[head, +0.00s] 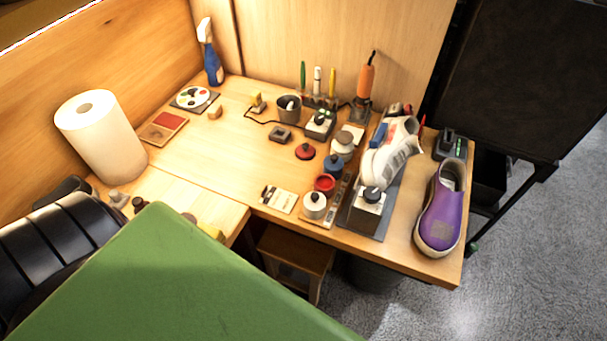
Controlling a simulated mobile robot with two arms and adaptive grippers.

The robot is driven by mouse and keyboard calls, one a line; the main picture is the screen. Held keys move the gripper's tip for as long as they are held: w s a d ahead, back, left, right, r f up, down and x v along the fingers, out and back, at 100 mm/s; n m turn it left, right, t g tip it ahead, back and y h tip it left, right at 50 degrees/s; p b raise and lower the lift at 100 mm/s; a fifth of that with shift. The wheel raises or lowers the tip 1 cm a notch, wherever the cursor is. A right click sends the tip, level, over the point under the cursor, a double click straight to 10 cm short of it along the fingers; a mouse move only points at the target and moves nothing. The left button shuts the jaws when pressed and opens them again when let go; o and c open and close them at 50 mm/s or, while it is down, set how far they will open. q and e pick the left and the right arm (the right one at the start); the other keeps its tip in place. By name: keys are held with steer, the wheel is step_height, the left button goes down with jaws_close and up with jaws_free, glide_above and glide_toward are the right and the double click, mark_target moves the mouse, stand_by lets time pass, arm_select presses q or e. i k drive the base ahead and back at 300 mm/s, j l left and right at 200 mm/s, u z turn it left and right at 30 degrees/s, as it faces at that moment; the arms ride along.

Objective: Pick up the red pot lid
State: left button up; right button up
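The red pot lid (305,152) lies on the wooden workbench (225,150), near its middle. It is a small dark red disc with a knob on top, and it lies apart from the pots. A small open red pot (325,184) stands to its lower right, with no lid on it. A blue-topped pot (333,165) and a white-lidded pot (314,205) stand behind and in front of the red pot. Neither of my grippers shows in the head view.
A white sneaker (390,153) sits on a stand right of the pots, and a purple shoe (440,210) near the right edge. A paper roll (100,135) stands left. Bench left of the lid is mostly clear. A green surface (170,285) fills the foreground.

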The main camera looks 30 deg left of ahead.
mark_target(305, 150)
steer(key=u, duration=0.75)
steer(key=i, duration=0.25)
steer(key=j+u, duration=0.05)
